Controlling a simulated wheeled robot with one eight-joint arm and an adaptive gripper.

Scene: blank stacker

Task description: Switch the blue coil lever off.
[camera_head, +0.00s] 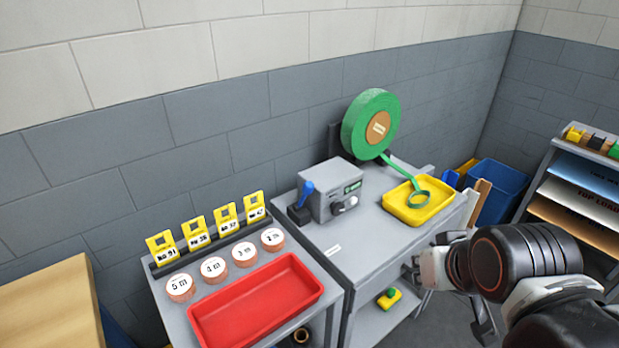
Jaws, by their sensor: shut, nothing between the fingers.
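A grey box-shaped machine (335,178) stands on the grey worktop in the middle of the view. The blue lever (306,190) is at its left side, with its handle up and leaning slightly right. The lever's dark base is beside the machine; any on or off marking is too small to read. The machine's front has a small green panel and a dark round knob (345,204). My arm reaches in from the lower right, well to the right of the lever and apart from it.
A green coil (360,125) stands behind the machine, its strip running to a yellow tray (395,205). A red tray (230,310), round labelled reels and yellow tags fill the left bench. A blue bin (500,190) and a shelf rack (575,185) stand right.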

